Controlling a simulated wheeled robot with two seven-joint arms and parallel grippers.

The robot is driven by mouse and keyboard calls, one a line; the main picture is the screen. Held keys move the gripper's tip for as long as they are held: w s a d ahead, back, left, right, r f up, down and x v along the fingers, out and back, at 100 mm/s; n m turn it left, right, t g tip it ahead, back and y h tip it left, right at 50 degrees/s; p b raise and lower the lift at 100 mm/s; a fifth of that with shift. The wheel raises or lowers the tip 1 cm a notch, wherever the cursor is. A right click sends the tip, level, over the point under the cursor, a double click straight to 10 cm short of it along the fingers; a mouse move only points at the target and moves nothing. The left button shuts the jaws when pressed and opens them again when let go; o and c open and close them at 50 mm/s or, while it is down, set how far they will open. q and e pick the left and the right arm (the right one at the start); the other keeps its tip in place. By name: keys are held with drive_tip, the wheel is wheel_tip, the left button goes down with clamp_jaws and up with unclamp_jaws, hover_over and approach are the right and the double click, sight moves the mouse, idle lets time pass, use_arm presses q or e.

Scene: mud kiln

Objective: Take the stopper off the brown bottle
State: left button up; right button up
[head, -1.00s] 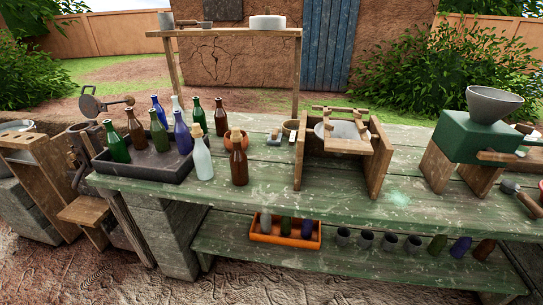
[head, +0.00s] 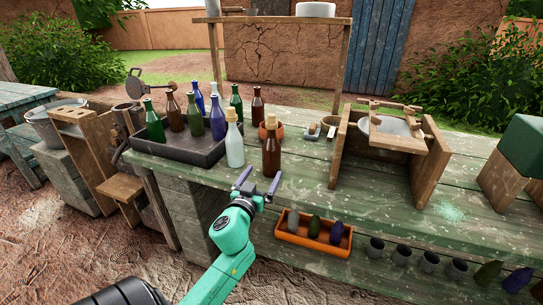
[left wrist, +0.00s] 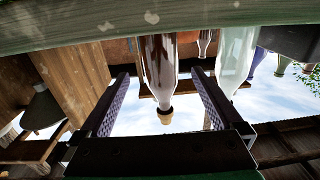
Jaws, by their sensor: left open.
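The brown bottle (head: 271,157) stands upright on the green table near its front edge, with a tan stopper (head: 271,128) in its neck. My left gripper (head: 258,181) is open and empty in front of the bottle, lower than the stopper in the picture. In the left wrist view, which looks inverted, the brown bottle (left wrist: 161,62) shows between and beyond the open fingers, its stopper (left wrist: 165,117) pointing down in the picture. I see no contact with the bottle. My right gripper is not in view.
A pale bottle (head: 234,148) with a stopper stands close left of the brown one. A wooden stand (head: 423,165) is to the right. An orange tray (head: 313,243) sits on the lower shelf.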

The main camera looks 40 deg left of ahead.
sight(270, 130)
use_arm(q)
drive_tip(key=x, duration=0.9)
drive_tip(key=shift+w+a, duration=0.15)
drive_tip(key=shift+r, duration=0.1)
drive_tip(key=shift+c, duration=0.9)
drive_tip(key=c, duration=1.3)
drive_tip(key=shift+r+p, duration=0.55)
drive_tip(key=shift+r, duration=0.05)
drive_tip(key=shift+c, duration=0.2)
wheel_tip(270, 130, up, 10)
drive_tip(key=p, duration=0.4)
wheel_tip(270, 130, up, 9)
drive_tip(key=shift+f+p, duration=0.1)
drive_tip(key=shift+p, duration=0.8)
drive_tip(key=o, duration=1)
clamp_jaws()
